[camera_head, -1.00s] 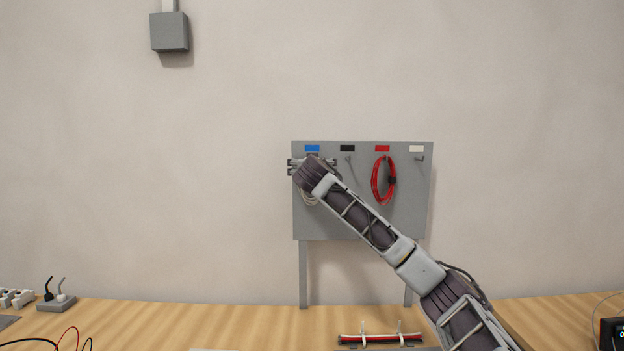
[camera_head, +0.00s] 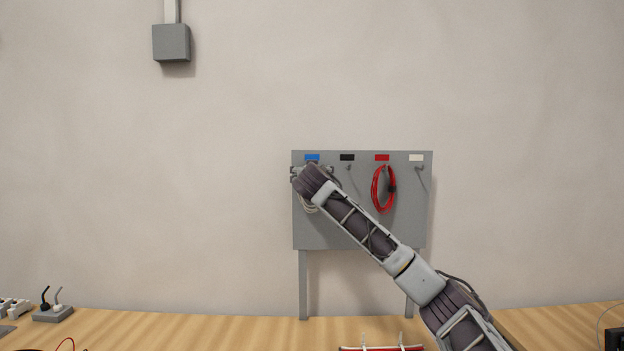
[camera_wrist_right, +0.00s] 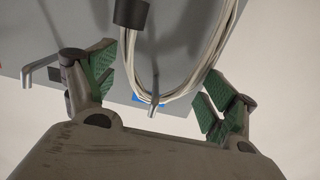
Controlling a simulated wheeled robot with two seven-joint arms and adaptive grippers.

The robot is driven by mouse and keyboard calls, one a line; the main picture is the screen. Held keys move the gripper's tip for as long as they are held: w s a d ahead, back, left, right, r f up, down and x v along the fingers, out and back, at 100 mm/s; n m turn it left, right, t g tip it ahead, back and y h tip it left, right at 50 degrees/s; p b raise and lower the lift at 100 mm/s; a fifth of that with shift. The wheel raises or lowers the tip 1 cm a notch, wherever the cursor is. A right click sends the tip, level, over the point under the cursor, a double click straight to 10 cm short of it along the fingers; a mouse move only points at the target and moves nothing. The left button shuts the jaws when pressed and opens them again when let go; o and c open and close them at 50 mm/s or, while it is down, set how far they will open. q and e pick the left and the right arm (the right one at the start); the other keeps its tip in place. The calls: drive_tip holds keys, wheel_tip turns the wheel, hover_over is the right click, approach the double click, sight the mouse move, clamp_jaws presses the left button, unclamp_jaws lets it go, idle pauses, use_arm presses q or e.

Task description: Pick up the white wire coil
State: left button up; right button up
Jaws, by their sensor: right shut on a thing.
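The white wire coil (camera_head: 309,208) hangs at the blue-labelled left end of the grey panel (camera_head: 350,225), mostly hidden behind my right gripper (camera_head: 314,174) in the head view. In the right wrist view the coil's white strands (camera_wrist_right: 187,91) pass between the green-padded fingers of my right gripper (camera_wrist_right: 160,78). The gripper is shut on the coil, with a visible gap between the pads. A metal hook (camera_wrist_right: 153,104) shows at the coil's loop, and a dark band (camera_wrist_right: 131,13) wraps the strands. My left gripper is out of view.
A red wire coil (camera_head: 383,189) hangs under the red label to the right. The hooks under the black label (camera_head: 347,157) and white label (camera_head: 416,157) are bare. A grey socket block (camera_head: 54,314) sits on the wooden table at left.

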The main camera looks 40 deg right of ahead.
drive_tip(key=shift+r, duration=4.8)
drive_tip(key=shift+s+f, duration=0.1)
